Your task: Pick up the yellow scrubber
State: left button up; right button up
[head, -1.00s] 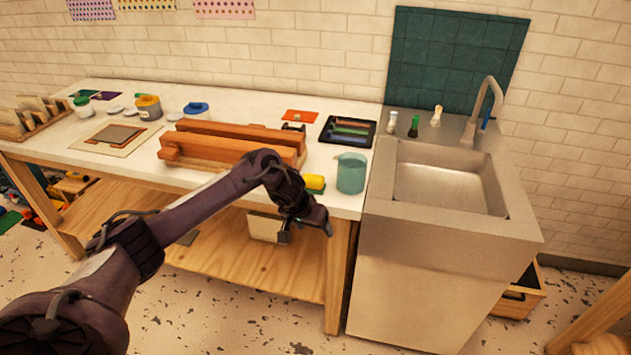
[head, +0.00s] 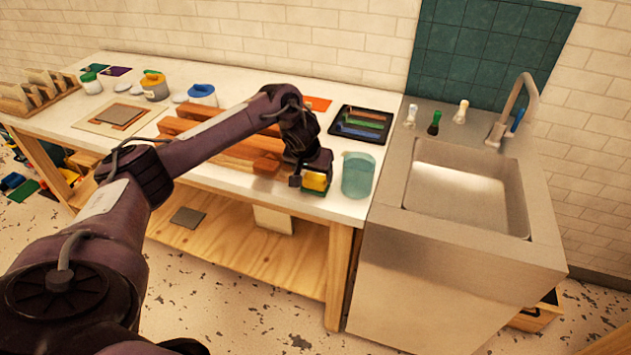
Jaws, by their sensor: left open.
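The yellow scrubber (head: 315,181) is a small block with a yellow top and a dark green lower part. It lies near the front edge of the white table, left of a teal translucent beaker (head: 358,175). My left gripper (head: 311,178) is at the scrubber, reaching from behind and above, its jaws open around or just over it. Part of the scrubber is hidden by the gripper, and I cannot tell whether the fingers touch it. My right gripper is not in view.
Wooden bars (head: 240,148) lie left of the gripper, partly behind my left arm. A black tray (head: 361,124) with coloured rolls is behind the beaker. A steel sink (head: 467,190) stands to the right. The white tabletop (head: 340,207) has a narrow free front strip.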

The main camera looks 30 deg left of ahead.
pick_arm(q)
jog(key=x, duration=0.3)
jog(key=shift+w, duration=0.1)
jog(key=shift+w+f, duration=0.25)
jog(key=shift+f, duration=0.2)
jog(key=c, duration=0.4)
jog(key=shift+c, duration=0.8)
jog(key=shift+r, duration=0.65)
notch_tip(320, 180, up, 9)
notch_tip(320, 180, up, 10)
jog(key=p, duration=0.5)
send_over(316, 176)
jog(key=shift+s+f, duration=0.1)
jog(key=shift+s, duration=0.1)
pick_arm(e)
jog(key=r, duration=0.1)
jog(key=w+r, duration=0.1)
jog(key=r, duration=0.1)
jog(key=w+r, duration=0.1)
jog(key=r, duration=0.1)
